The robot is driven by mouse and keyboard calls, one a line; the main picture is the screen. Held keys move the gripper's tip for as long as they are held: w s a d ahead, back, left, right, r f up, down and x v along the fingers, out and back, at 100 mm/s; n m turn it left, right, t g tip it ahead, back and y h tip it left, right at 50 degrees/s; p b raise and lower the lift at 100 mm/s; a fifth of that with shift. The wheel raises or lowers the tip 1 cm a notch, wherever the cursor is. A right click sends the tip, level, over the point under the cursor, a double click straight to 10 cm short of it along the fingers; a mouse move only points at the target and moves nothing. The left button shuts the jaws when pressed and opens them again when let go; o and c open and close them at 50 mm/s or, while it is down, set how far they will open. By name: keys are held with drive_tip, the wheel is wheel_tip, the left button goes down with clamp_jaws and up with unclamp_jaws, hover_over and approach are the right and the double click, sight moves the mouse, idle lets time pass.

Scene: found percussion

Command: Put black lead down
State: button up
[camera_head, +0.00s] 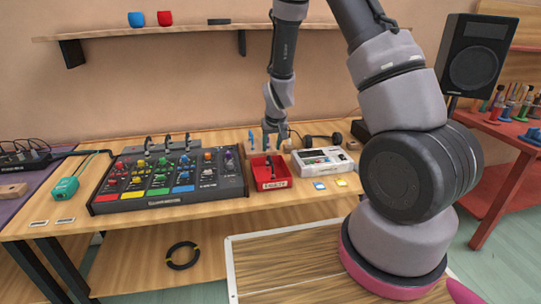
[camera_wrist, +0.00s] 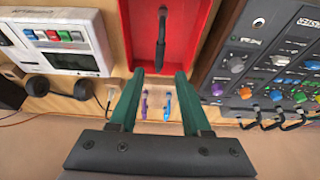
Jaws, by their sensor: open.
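A short, slim black lead (camera_wrist: 161,42) lies in the red tray (camera_wrist: 203,12), lengthwise along its floor. In the head view the red tray (camera_head: 262,183) sits on the wooden bench between the mixer and the white device. My gripper (camera_head: 271,140) is above the tray's back edge, pointing down. In the wrist view my gripper (camera_wrist: 158,78) has its two green fingers spread wide, with nothing held between them. The near end of the lead reaches toward the gap between the fingertips. The exact height of the fingers over it is hard to judge.
A large mixer (camera_head: 170,178) with colored knobs stands left of the tray. A white device (camera_head: 322,160) and black headphones (camera_head: 322,139) are to its right. A purple lead (camera_wrist: 145,105) and a blue lead (camera_wrist: 167,105) are behind the tray. A black cable coil (camera_head: 183,255) lies below the bench.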

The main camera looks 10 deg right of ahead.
drive_tip(key=s+d+r+m+y, duration=0.1)
drive_tip(key=s+r, duration=0.3)
drive_tip(key=r, duration=0.8)
drive_tip(key=s+d+r+m+y, duration=0.1)
drive_tip(key=s+r, duration=0.3)
drive_tip(key=r, duration=0.7)
drive_tip(key=s+d+r+m+t, duration=0.1)
drive_tip(key=s+d+r, duration=0.1)
drive_tip(key=s+r, duration=0.4)
drive_tip(key=s+d+r+m+t, duration=0.1)
drive_tip(key=s+r, duration=0.6)
drive_tip(key=s, duration=0.7)
drive_tip(key=shift+d+r+t, duration=0.25)
drive_tip(key=shift+d+t, duration=0.05)
drive_tip(key=shift+d, duration=0.15)
